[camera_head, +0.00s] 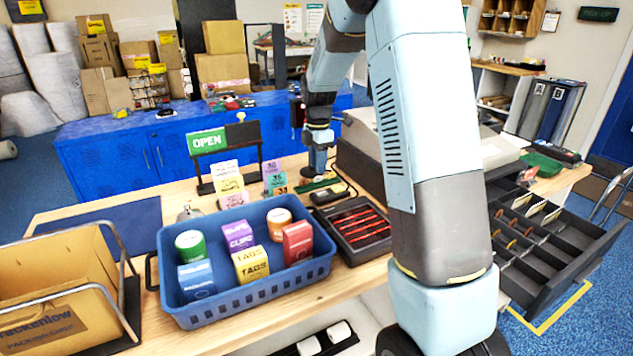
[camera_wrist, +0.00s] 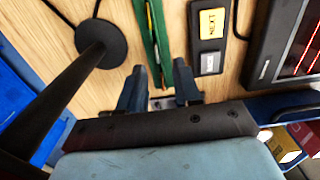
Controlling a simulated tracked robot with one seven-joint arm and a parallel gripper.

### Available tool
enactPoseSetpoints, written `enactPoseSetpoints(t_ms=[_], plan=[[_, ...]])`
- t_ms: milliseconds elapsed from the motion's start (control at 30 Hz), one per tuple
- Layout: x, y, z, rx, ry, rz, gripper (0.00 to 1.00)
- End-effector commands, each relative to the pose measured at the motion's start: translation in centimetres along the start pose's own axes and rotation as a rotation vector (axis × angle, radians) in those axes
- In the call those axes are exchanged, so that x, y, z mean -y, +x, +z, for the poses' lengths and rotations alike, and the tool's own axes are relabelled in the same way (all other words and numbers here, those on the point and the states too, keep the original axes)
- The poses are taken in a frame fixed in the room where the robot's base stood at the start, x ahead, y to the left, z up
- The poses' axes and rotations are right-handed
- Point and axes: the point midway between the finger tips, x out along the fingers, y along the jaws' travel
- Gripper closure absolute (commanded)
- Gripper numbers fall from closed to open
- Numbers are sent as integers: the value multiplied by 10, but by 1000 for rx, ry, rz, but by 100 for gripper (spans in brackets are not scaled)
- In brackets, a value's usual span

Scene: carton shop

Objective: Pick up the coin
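I cannot make out a separate coin for certain in either view. Small round orange-brown pieces (camera_head: 511,244) stand in slots of the open cash drawer (camera_head: 560,283) at the right; they are too small to identify. My gripper (camera_wrist: 159,68) is open, its two fingers apart with no held object visible. It points down over the wooden counter (camera_wrist: 115,12), just short of a narrow green tray (camera_wrist: 162,36) holding a thin stick. In the head view my gripper (camera_head: 318,165) is behind the blue basket, beside the small card stand. Its fingertips are hard to see there.
The blue basket (camera_head: 262,300) holds several small boxes and tubs. A black device (camera_wrist: 208,40) and a red-lit tray (camera_head: 357,228) lie to the right.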

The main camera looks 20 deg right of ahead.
Motion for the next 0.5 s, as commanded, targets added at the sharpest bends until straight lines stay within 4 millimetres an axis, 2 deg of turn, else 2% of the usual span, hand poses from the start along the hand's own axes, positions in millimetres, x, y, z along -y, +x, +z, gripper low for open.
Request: enactPoseSetpoints(t_ms=[267,500], plan=[[-3,36,-2,0,-1,-3,67],[-3,40,-2,0,0,-1,67]])
